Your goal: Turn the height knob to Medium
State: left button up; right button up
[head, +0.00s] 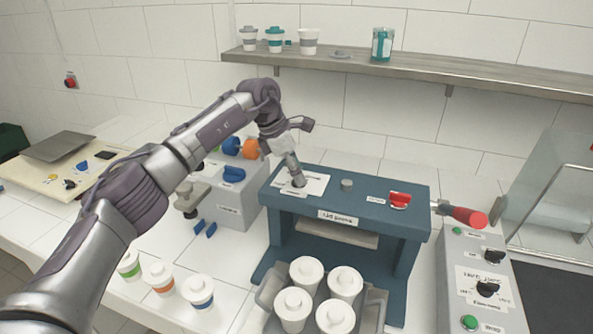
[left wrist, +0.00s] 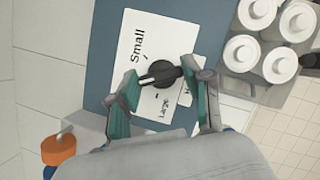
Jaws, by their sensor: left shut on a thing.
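The black height knob (left wrist: 160,74) sits on a white label plate (left wrist: 150,30) on the blue lid press (head: 345,196). "Small" reads near the plate's upper part in the left wrist view and "Large" below the knob. Another word to the right is mostly hidden by a finger. A short pale mark shows left of the knob; I cannot tell which word the knob points at. My left gripper (left wrist: 163,100) is shut on the knob, its green-padded fingers on either side. In the head view my left gripper (head: 295,176) reaches down onto the plate and hides the knob.
A red knob (head: 400,199) and a red-tipped lever (head: 466,216) are on the press's right side. Lidded cups (head: 306,269) stand in a grey holder in front. A grey machine with an orange knob (head: 250,148) stands left. A shelf (head: 400,65) is behind.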

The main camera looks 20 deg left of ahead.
pick_arm(q)
jog(key=o, duration=1.2)
jog(key=shift+c, duration=0.2)
jog(key=v, duration=1.2)
jog(key=shift+f, duration=0.1)
